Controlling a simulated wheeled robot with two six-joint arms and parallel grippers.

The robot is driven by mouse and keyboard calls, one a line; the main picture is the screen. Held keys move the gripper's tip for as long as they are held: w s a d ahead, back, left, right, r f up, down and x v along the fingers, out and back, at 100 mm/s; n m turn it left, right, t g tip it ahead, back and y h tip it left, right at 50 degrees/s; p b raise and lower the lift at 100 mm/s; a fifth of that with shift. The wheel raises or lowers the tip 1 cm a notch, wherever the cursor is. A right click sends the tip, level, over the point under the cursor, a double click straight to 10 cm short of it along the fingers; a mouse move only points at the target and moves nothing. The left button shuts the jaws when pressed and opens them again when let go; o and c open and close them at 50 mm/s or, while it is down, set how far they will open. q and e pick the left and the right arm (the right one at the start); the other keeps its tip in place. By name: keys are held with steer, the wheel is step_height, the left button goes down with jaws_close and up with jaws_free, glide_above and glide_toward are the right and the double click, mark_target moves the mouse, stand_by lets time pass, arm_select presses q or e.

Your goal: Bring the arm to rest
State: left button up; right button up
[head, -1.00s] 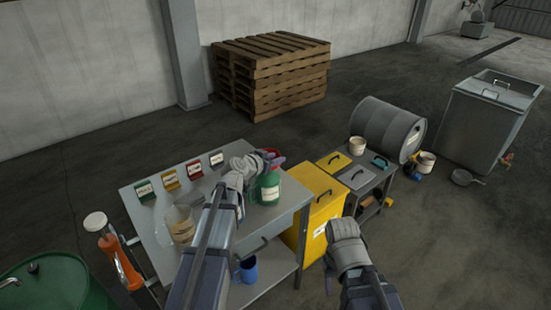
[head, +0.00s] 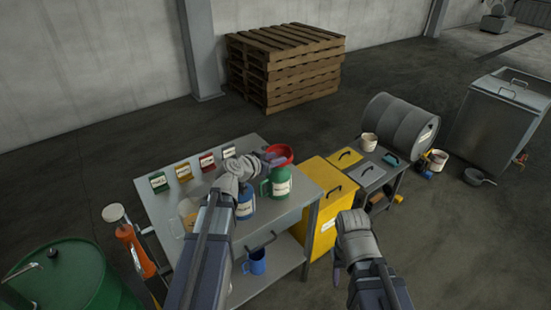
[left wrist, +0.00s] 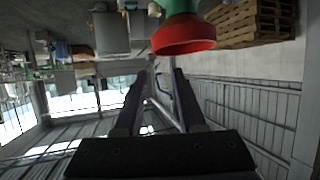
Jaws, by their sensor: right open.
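My left gripper (head: 272,159) is above the metal workbench (head: 300,208), close beside a red funnel (head: 281,150) on top of a green jug (head: 281,182). In the left wrist view its two fingers (left wrist: 163,78) stand apart with nothing seen between them. The funnel (left wrist: 184,34) shows just beyond the tips there. I cannot tell whether a finger touches it. My right gripper (head: 338,268) is low in front of the yellow cabinet, pointing down, open and seemingly empty; its fingers are mostly hidden behind the hand.
A blue jug (head: 245,204) and a clear beaker (head: 187,212) stand on the bench near my left arm. Labelled boxes line its back edge. A blue mug (head: 256,262) is on the lower shelf. The yellow cabinet (head: 318,208) adjoins the bench.

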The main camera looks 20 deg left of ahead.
arm_select(q)
steer(key=s+d+f+m+g, duration=0.1)
steer(key=s+d+f+g, duration=0.3)
steer(key=s+d, duration=0.25)
steer(key=s+d+f+m+g, duration=0.1)
steer(key=s+d+f+g, duration=0.2)
steer(key=s+d+f, duration=0.35)
steer(key=s+d+f+n+g+y, duration=0.2)
steer(key=s+g+y, duration=0.4)
steer(key=s, duration=0.8)
steer(key=shift+s+d+f, duration=0.3)
steer(key=shift+s+f, duration=0.05)
steer(key=shift+f, duration=0.1)
